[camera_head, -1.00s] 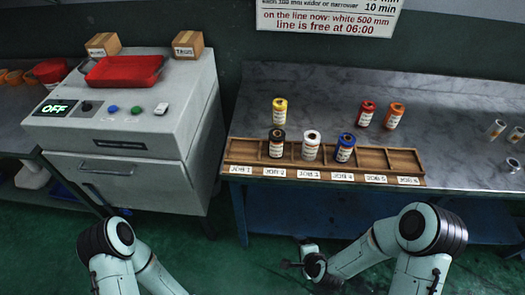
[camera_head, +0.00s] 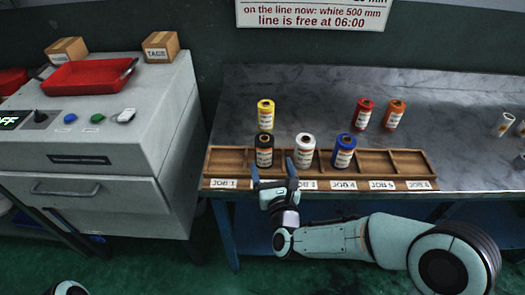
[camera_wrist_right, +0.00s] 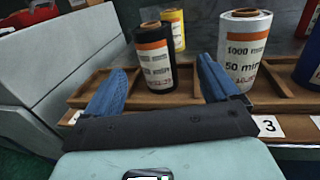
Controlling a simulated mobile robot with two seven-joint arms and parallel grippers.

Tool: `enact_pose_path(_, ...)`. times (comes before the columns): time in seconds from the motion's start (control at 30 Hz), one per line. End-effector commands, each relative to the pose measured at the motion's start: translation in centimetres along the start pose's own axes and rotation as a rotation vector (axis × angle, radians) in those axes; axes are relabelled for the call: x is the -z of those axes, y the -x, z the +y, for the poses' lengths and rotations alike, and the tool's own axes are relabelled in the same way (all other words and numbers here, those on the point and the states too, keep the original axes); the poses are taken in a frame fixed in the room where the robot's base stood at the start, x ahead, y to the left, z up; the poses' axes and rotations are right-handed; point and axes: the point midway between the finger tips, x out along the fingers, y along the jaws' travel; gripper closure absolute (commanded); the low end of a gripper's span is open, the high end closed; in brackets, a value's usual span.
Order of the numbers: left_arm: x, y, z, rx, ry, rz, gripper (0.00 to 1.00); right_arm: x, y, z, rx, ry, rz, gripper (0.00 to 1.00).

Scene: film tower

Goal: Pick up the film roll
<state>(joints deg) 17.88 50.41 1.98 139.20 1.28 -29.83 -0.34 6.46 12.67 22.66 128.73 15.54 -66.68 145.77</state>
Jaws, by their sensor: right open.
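Several film rolls stand upright at the bench. A black roll (camera_head: 264,151), a white roll (camera_head: 305,149) and a blue roll (camera_head: 344,151) stand in the wooden rack (camera_head: 405,162). A yellow roll (camera_head: 266,115), a red roll (camera_head: 363,113) and an orange roll (camera_head: 394,114) stand on the bench top behind it. My right gripper (camera_head: 273,172) is open and empty at the rack's front, just before the black roll. In the right wrist view the black roll (camera_wrist_right: 156,60) shows beyond and between the open fingers (camera_wrist_right: 158,85), the white roll (camera_wrist_right: 243,52) just right of them. My left gripper is not in view.
The grey machine (camera_head: 85,150) with a red tray (camera_head: 90,76) stands at the left. Clear rolls (camera_head: 503,125) lie or stand at the bench's far right. The bench top (camera_head: 320,95) has free room between the yellow and red rolls.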

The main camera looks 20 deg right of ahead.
Motion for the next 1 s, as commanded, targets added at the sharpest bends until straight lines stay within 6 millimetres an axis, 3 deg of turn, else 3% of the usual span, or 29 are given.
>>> enact_pose_path(0.2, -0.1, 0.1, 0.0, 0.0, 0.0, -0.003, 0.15, 0.1, -3.8, 0.0, -0.001, 0.001, 0.002, 0.12)
enact_pose_path(0.43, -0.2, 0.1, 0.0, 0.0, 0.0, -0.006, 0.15, -0.1, -5.3, 0.2, -0.002, 0.003, 0.002, 0.12)
enact_pose_path(0.7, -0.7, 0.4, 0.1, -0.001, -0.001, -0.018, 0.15, -0.6, -9.1, 0.6, 0.0, 0.003, 0.003, 0.12)
enact_pose_path(1.0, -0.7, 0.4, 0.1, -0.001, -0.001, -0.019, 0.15, -0.5, -9.8, 0.6, -0.002, 0.005, 0.004, 0.12)
